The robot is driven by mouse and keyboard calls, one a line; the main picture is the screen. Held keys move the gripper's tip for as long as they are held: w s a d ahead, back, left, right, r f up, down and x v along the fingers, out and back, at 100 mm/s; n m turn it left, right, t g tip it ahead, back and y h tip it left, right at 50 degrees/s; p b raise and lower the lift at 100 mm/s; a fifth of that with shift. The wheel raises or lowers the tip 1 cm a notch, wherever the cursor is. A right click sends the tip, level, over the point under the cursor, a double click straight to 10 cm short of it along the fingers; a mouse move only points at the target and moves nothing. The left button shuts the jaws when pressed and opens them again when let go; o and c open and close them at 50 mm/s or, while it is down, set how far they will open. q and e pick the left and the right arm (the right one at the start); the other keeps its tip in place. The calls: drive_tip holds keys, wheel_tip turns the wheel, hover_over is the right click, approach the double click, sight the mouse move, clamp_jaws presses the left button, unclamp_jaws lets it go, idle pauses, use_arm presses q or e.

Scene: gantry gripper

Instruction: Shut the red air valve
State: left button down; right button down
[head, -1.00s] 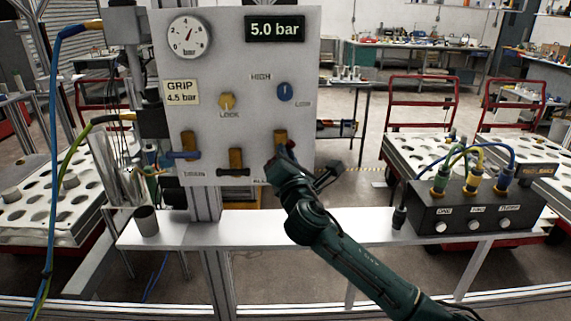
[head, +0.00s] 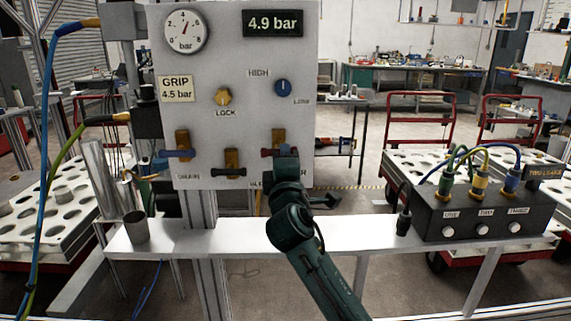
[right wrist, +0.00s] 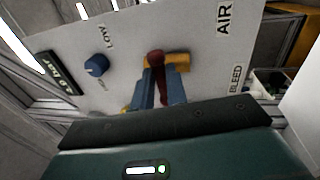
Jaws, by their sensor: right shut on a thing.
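The red air valve has a brass body (head: 278,137) low on the right of the white panel. Its red handle (head: 267,153) shows at the gripper's tip and lies crosswise to the upright brass body. My right gripper (head: 283,155) is at the valve and covers part of it. In the right wrist view, the two blue-grey fingers (right wrist: 159,88) are shut on the red handle (right wrist: 156,59), with the brass body (right wrist: 180,62) beside it. The AIR label (right wrist: 223,18) is nearby. My left gripper is not in view.
The panel also bears a blue-handled valve (head: 177,153), a black-handled valve (head: 229,172), a yellow knob (head: 222,96) and a blue knob (head: 283,87). The display (head: 272,23) reads 4.9 bar. A metal cup (head: 136,227) and a black connector box (head: 483,214) stand on the bench.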

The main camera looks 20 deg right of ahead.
drive_tip(key=shift+f+m, duration=0.15)
drive_tip(key=shift+m, duration=0.15)
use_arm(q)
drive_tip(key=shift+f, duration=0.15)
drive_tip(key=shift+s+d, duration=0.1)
use_arm(e)
drive_tip(key=c, duration=1.4)
unclamp_jaws()
use_arm(q)
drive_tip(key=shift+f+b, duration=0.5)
drive_tip(key=shift+b, duration=0.35)
use_arm(e)
drive_tip(key=v, duration=1.3)
drive_tip(key=shift+a, duration=0.1)
